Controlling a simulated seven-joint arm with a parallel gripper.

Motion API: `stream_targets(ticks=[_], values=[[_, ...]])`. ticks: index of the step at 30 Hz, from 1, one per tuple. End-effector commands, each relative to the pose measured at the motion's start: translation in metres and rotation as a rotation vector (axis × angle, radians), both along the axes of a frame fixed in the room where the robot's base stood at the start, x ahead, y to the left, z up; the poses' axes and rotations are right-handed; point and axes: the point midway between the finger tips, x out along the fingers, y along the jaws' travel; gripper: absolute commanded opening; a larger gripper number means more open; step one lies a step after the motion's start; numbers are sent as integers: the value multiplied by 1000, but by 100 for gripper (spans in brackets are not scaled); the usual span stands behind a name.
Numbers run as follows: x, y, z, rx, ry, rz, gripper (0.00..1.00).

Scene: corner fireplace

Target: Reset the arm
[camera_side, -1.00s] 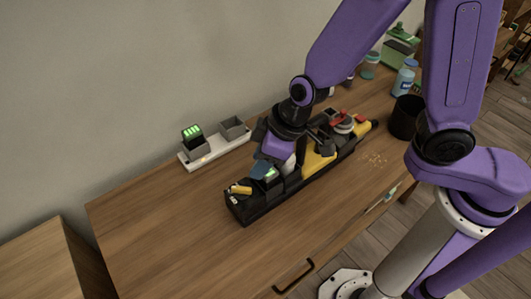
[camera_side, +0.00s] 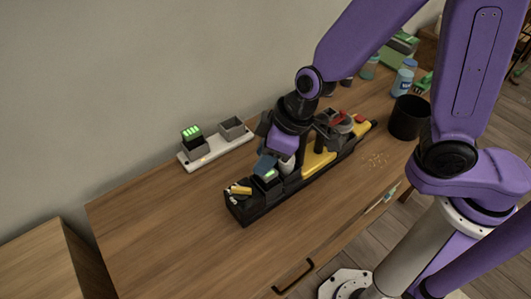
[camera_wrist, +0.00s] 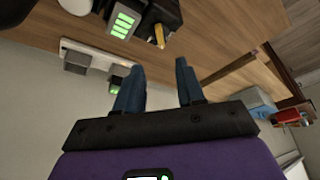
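My gripper (camera_side: 274,163) is over the near-left part of a long black tray (camera_side: 258,214) on the wooden table. It also shows in the wrist view (camera_wrist: 158,78), with its two blue fingers spread apart and nothing between them. A dark battery block (camera_side: 268,181) with a lit green display sits in the tray just below the fingers. It also shows in the wrist view (camera_wrist: 122,24), apart from the fingers. In the side view my gripper hides part of the tray behind it.
A white two-bay charger (camera_side: 215,150) stands behind the tray; its left bay holds a block with green bars (camera_side: 191,132), and its right bay looks empty. A yellow tool (camera_side: 318,160) lies in the tray. A black cup (camera_side: 407,117) and bottles (camera_side: 404,80) stand right. The table's front left is clear.

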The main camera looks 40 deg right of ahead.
Motion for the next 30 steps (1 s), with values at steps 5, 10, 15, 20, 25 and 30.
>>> stream_targets(ticks=[5, 10, 15, 20, 25, 30], values=[[0, -1, 2, 4, 8, 11, 38], [-3, -6, 9, 13, 41, 51, 38], [-12, -18, 17, 13, 85, 101, 38], [-23, -34, 25, 2, 124, 144, 38], [-38, -55, 32, -19, 159, 185, 38], [-56, -80, 39, -51, 191, 221, 38]])
